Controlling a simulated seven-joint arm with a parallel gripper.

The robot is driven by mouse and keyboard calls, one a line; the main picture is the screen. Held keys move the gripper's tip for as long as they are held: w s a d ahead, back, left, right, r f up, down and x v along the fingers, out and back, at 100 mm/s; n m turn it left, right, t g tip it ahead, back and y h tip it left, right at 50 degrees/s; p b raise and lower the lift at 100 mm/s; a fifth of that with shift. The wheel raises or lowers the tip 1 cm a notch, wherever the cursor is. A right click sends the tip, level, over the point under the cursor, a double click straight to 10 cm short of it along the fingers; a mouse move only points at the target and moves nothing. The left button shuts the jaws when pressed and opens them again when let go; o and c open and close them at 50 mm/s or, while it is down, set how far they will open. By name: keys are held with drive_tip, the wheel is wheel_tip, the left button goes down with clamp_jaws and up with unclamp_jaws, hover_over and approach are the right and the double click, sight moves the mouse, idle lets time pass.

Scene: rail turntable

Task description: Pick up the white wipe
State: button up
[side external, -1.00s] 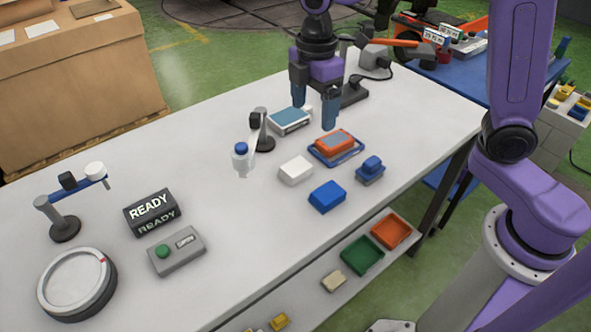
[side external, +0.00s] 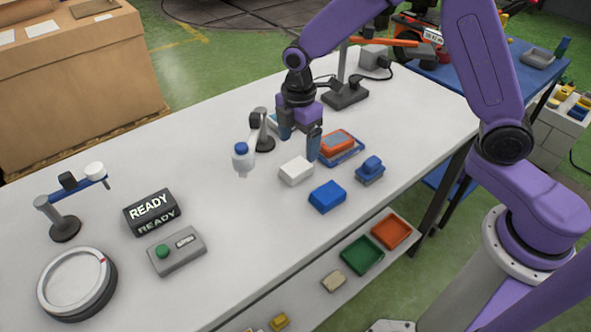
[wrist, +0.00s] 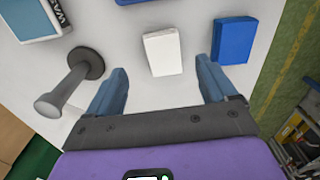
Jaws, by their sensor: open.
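The white wipe (side external: 296,171) is a small white block lying on the white table, beside a blue block. In the wrist view the wipe (wrist: 163,52) lies ahead of my fingertips, between their lines and apart from both. My gripper (side external: 299,145) is open and empty, with its blue fingers just behind the wipe in the side view. The gripper also shows in the wrist view (wrist: 162,80), its fingers spread wide.
A blue block (side external: 327,197) lies in front of the wipe. An orange block (side external: 336,142) on a blue tray stands behind it. A black-based stand (side external: 265,144) with a blue-capped bottle (side external: 242,158) is close on the left. Bare table lies toward the READY sign (side external: 151,212).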

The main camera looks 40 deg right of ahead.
sight(297, 166)
drive_tip(key=shift+s+a+f, duration=0.1)
drive_tip(key=shift+a+f, duration=0.05)
drive_tip(key=shift+f, duration=1.5)
drive_tip(key=shift+s+a+f, duration=0.1)
drive_tip(key=shift+a+f, duration=0.05)
drive_tip(key=shift+f, duration=1.5)
drive_tip(key=c, duration=1.1)
drive_tip(key=shift+r, duration=0.45)
wheel_tip(297, 166, up, 2)
drive_tip(key=shift+r, duration=0.2)
drive_tip(key=s+d+r, duration=0.1)
drive_tip(key=s+r, duration=0.2)
drive_tip(key=s, duration=0.1)
drive_tip(key=s+d+r, duration=0.2)
drive_tip(key=s+r, duration=0.1)
drive_tip(key=s, duration=0.1)
drive_tip(key=s+d+r, duration=0.1)
drive_tip(key=s+r, duration=0.2)
drive_tip(key=s, duration=0.2)
drive_tip(key=shift+s+d+r, duration=0.1)
drive_tip(key=shift+d+r, duration=0.25)
drive_tip(key=shift+d, duration=0.05)
